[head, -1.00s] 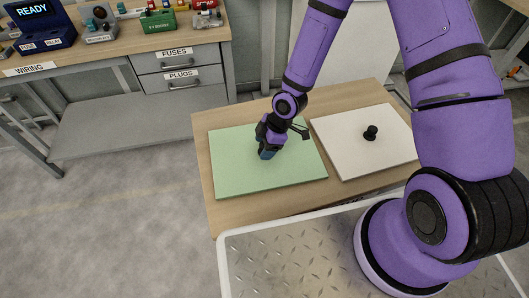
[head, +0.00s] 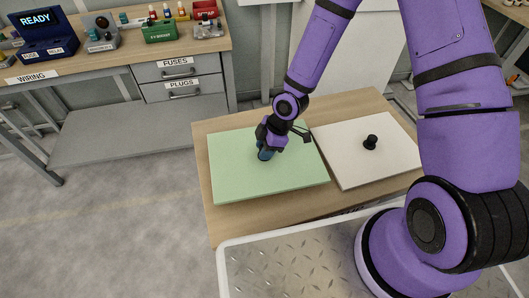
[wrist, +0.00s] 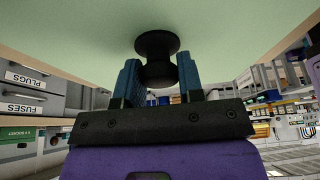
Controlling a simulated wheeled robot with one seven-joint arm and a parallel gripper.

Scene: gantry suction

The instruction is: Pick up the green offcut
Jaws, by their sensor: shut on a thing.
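The green offcut (head: 240,180) is a flat pale green board over the left part of the wooden table. It looks raised slightly off the tabletop and roughly level. My gripper (head: 266,153) is above its middle, pointing down. In the wrist view the blue fingers of my gripper (wrist: 158,85) are on either side of the black knob (wrist: 157,60) on the board, shut on it. The green underside or face (wrist: 90,30) fills the top of that view. In the head view the knob is hidden by my gripper.
A white board (head: 355,165) with its own black knob (head: 370,142) lies to the right on the wooden table (head: 225,225). A workbench (head: 100,65) with labelled drawers and small bins stands at the back left. Grey floor lies between them.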

